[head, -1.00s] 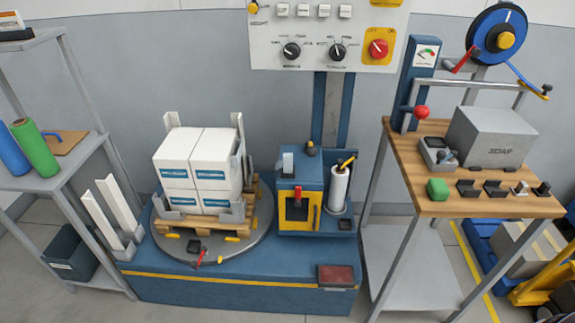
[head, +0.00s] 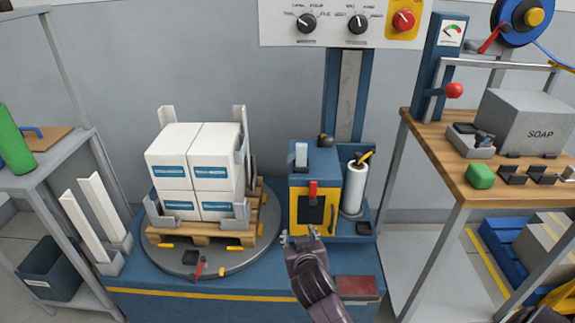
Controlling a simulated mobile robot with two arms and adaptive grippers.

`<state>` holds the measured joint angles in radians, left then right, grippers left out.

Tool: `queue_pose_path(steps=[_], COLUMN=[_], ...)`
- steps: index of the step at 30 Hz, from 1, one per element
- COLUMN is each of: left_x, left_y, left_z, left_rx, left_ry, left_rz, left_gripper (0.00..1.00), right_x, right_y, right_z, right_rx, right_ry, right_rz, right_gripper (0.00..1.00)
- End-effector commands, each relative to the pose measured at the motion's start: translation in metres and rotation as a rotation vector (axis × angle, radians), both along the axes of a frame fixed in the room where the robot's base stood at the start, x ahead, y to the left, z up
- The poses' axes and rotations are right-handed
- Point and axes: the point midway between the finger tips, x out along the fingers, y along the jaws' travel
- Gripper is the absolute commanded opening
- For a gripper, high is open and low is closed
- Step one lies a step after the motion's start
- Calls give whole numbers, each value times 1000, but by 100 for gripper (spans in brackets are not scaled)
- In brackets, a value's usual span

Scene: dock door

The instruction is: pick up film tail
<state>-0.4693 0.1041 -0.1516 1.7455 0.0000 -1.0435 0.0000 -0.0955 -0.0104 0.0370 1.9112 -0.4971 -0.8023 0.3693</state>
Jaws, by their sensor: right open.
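The blue film carriage (head: 318,163) with a yellow-framed front stands right of the turntable (head: 190,262). A white film roll (head: 355,188) stands upright at its right side. A pale upright piece (head: 301,155) sits on top of the carriage; I cannot tell whether this is the film tail. No loose film end shows clearly. My right gripper (head: 299,234) is open, just in front of the carriage's lower front, with nothing visible between its fingers. My left gripper is out of view.
White cartons (head: 198,165) sit on a wooden pallet (head: 203,237) on the turntable, between grey corner pieces. A control panel (head: 345,22) hangs above. A wooden bench (head: 440,150) with a grey SOAP box (head: 530,120) stands right, a grey shelf (head: 62,165) left.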

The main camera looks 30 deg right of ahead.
Motion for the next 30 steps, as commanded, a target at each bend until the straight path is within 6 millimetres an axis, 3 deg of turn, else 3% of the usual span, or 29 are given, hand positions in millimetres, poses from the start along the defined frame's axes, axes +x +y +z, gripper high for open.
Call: queue_pose_path(steps=[3, 9, 15, 30], left_x=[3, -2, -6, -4], left_y=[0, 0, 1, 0], left_z=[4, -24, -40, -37], left_rx=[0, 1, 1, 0], left_ry=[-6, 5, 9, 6], left_rz=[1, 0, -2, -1], left_gripper=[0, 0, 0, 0], right_x=[6, 44, 60, 109], right_y=[-18, -43, -56, -90], right_z=[42, 119, 169, 176], right_rx=[-7, -44, -69, -77], right_ry=[-102, -331, -472, -486], right_rz=[-61, -127, -157, -159], right_gripper=[44, 44, 44, 44])
